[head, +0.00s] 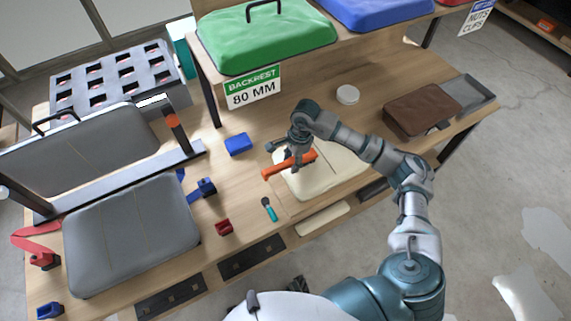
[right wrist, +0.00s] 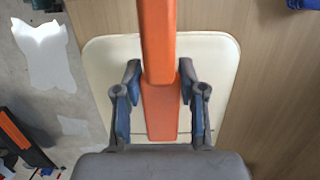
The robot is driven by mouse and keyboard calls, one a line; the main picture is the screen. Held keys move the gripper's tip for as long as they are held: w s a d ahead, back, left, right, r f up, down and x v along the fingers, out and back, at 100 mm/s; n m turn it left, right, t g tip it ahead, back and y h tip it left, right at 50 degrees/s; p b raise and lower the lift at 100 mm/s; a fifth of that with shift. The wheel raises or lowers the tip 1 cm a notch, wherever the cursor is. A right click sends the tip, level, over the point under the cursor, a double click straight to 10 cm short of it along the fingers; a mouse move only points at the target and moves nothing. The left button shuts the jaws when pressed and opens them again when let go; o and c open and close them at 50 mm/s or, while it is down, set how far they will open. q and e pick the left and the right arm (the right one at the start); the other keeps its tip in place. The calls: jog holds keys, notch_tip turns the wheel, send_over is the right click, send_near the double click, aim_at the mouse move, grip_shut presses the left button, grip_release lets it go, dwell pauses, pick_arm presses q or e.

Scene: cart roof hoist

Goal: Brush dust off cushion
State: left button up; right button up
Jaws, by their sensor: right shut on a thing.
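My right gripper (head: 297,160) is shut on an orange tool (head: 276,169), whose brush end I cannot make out. In the right wrist view the gripper (right wrist: 159,75) has a finger on each side of the long orange tool (right wrist: 160,110). The tool is over a pale cream pad (head: 345,168), which the arm partly covers; I cannot tell if they touch. The cream pad (right wrist: 105,60) also lies behind the tool in the wrist view. A grey cushion (head: 130,235) lies at the left, with another grey pad (head: 85,145) behind. I see no clear dust. My left gripper is not in view.
A small teal-handled brush (head: 270,210), a red block (head: 224,227) and a blue block (head: 238,144) lie on the bench. A brown cushion (head: 422,108) sits by a grey tray (head: 468,93). A green cushion (head: 265,40) is on the shelf above a BACKREST sign (head: 253,88).

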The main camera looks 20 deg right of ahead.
aim_at(311, 153)
jog(key=shift+w+d+f+b, duration=0.15)
jog(key=shift+d+b, duration=0.3)
jog(key=shift+d, duration=1.35)
jog(key=shift+w+d+r+b, duration=0.15)
jog(key=shift+d+b, duration=0.3)
jog(key=shift+d, duration=1.3)
jog(key=shift+w+d+b, duration=0.2)
jog(key=shift+d+b, duration=0.4)
jog(key=shift+d, duration=1.9)
jog(key=shift+a, duration=0.1)
jog(key=shift+s+a+p, duration=0.15)
jog(key=shift+a+p, duration=0.2)
jog(key=shift+a, duration=1.75)
jog(key=shift+s+a+p, duration=0.15)
jog(key=shift+a+p, duration=0.2)
jog(key=shift+a, duration=1.7)
jog(key=shift+s+a, duration=0.15)
jog(key=shift+a, duration=1.3)
jog(key=shift+s+a, duration=0.1)
jog(key=shift+a, duration=1.35)
jog(key=shift+s+a, duration=0.15)
jog(key=shift+a, duration=1.3)
jog(key=shift+s+a, duration=0.1)
jog(key=shift+a, duration=1.35)
jog(key=shift+p, duration=0.3)
